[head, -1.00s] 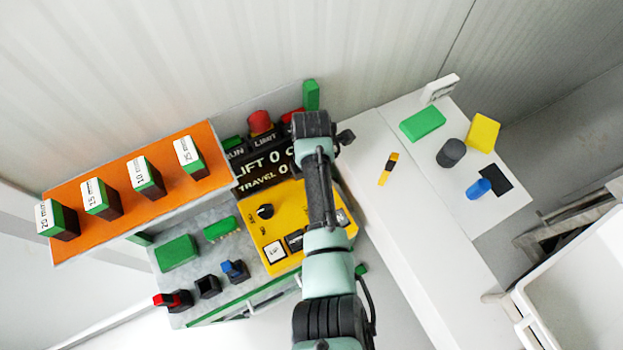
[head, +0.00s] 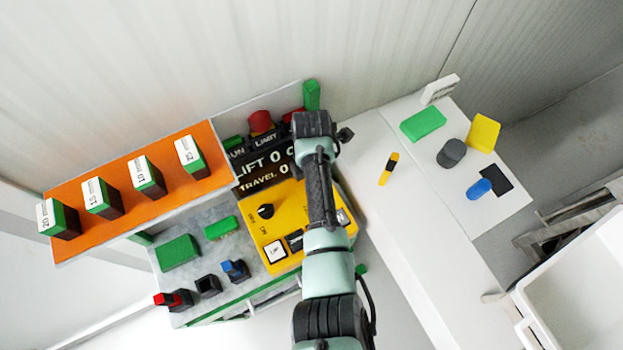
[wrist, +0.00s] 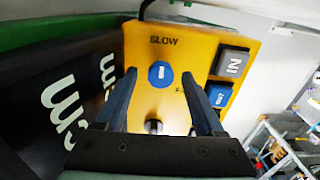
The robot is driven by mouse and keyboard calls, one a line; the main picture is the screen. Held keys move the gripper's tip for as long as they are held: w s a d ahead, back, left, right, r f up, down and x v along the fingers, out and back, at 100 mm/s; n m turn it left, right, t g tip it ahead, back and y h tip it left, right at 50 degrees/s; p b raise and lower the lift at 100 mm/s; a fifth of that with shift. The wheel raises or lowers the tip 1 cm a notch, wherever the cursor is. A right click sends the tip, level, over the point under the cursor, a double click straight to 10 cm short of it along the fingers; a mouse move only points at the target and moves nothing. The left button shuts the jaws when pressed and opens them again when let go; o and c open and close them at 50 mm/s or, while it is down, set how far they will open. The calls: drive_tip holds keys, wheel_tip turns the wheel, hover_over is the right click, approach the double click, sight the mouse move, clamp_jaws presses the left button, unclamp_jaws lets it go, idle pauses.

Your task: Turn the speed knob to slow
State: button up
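In the wrist view, the speed knob (wrist: 160,74) is a round blue knob with a short white upright mark. It sits on the yellow panel (wrist: 140,45), below the word SLOW. A second label, starting with F, is partly hidden at its lower right. My gripper (wrist: 159,76) is open, with one dark finger on each side of the knob. A gap shows between the knob and each finger. In the head view, my arm covers the knob and the right part of the yellow panel (head: 262,229); my gripper's fingers are hidden there.
Square buttons (wrist: 232,65) are close to the right finger. A black display (head: 262,170) stands behind the panel, with a red button (head: 260,121) above. An orange shelf (head: 125,170) with labelled blocks is at left. A white table (head: 400,220) is at right.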

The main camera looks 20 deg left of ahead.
wheel_tip(320, 180, up, 13)
drive_tip(key=b, duration=0.2)
idle(0.5)
idle(0.4)
